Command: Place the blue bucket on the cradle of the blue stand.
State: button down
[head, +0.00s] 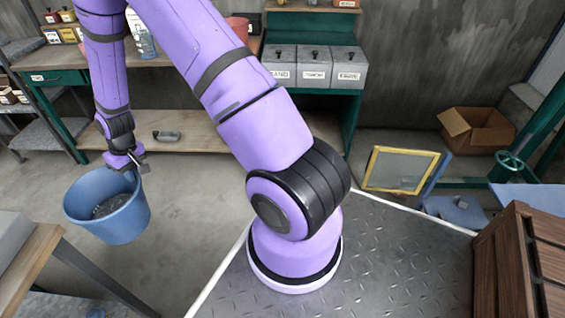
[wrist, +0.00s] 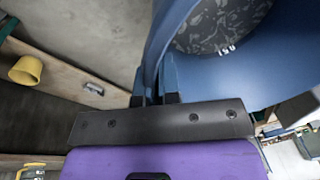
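The blue bucket (head: 122,222) hangs in the air at the left of the head view, with dark grey speckled material inside. My gripper (head: 138,166) is at its upper rim, shut on it. In the wrist view my gripper (wrist: 154,92) has its two fingers close together on a blue part of the bucket (wrist: 275,75), which fills the upper right. A blue post with a low blue block (head: 458,211) stands at the right, behind my base. I cannot tell whether this is the blue stand, and no cradle shows clearly.
A workbench (head: 185,130) runs along the back, with grey labelled bins (head: 315,67). A yellow-framed screen (head: 398,170), cardboard box (head: 477,130) and wooden crate (head: 520,265) are at the right.

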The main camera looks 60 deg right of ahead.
aim_at(460, 220)
jog(key=i+l+z, duration=0.1)
jog(key=i+z, duration=0.15)
jog(key=z, duration=0.25)
jog(key=i+z, duration=0.2)
jog(key=z, duration=0.25)
jog(key=i+j+z, duration=0.1)
jog(key=i+z, duration=0.15)
jog(key=z, duration=0.25)
jog(key=i+j+z, duration=0.15)
jog(key=z, duration=0.35)
jog(key=i+j+z, duration=0.2)
jog(key=z, duration=0.3)
jog(key=i+j+z, duration=0.1)
jog(key=j+z, duration=0.6)
jog(key=z, duration=0.25)
jog(key=j+z, duration=0.5)
jog(key=i+l+z, duration=0.1)
jog(key=z, duration=0.15)
jog(key=i+l+u, duration=0.1)
jog(key=i+l, duration=0.65)
jog(key=i+j, duration=0.05)
